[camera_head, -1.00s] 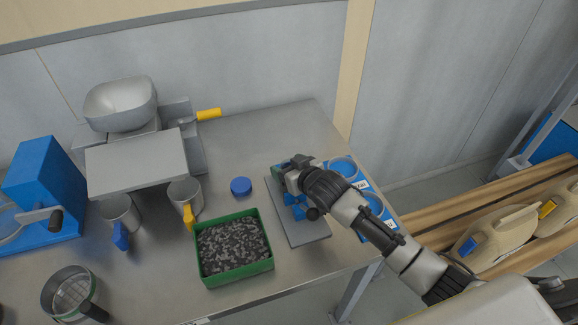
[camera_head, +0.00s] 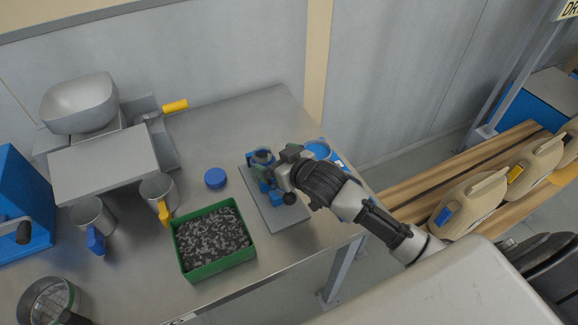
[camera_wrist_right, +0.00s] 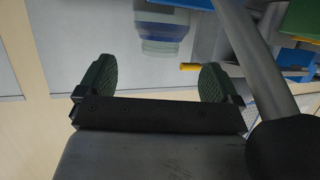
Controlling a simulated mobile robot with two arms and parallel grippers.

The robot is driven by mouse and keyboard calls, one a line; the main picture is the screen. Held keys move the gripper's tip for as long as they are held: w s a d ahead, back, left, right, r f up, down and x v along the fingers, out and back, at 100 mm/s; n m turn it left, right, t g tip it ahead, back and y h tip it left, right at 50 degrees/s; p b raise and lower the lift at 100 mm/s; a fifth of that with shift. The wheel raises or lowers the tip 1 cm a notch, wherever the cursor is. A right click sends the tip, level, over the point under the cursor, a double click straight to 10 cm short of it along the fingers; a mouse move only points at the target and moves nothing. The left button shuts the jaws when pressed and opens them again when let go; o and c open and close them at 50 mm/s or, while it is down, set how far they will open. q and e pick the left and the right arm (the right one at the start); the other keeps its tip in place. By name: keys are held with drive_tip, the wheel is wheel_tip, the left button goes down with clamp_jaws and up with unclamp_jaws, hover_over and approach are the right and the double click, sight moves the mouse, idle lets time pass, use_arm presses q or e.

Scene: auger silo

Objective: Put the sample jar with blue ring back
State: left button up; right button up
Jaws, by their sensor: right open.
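The sample jar with the blue ring (camera_head: 262,157) stands in a blue holder (camera_head: 270,190) on a grey plate (camera_head: 283,213). In the right wrist view the jar (camera_wrist_right: 162,32) shows in part, cut off by the top edge, with a blue band around it. My right gripper (camera_head: 284,166) is just to the right of the jar, open and apart from it. In the right wrist view its two green-padded fingers (camera_wrist_right: 157,78) stand wide with nothing between them. The arm partly hides a blue tray with round places (camera_head: 318,149) behind it. My left gripper is out of view.
A blue lid (camera_head: 216,178) lies left of the plate. A green box of dark seeds (camera_head: 251,249), metal cups (camera_head: 92,214) and a grey scale-like machine (camera_head: 102,168) stand farther left. Tan jugs (camera_head: 467,204) sit on wooden planks at right.

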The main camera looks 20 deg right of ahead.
drive_tip(key=shift+v, duration=2.7)
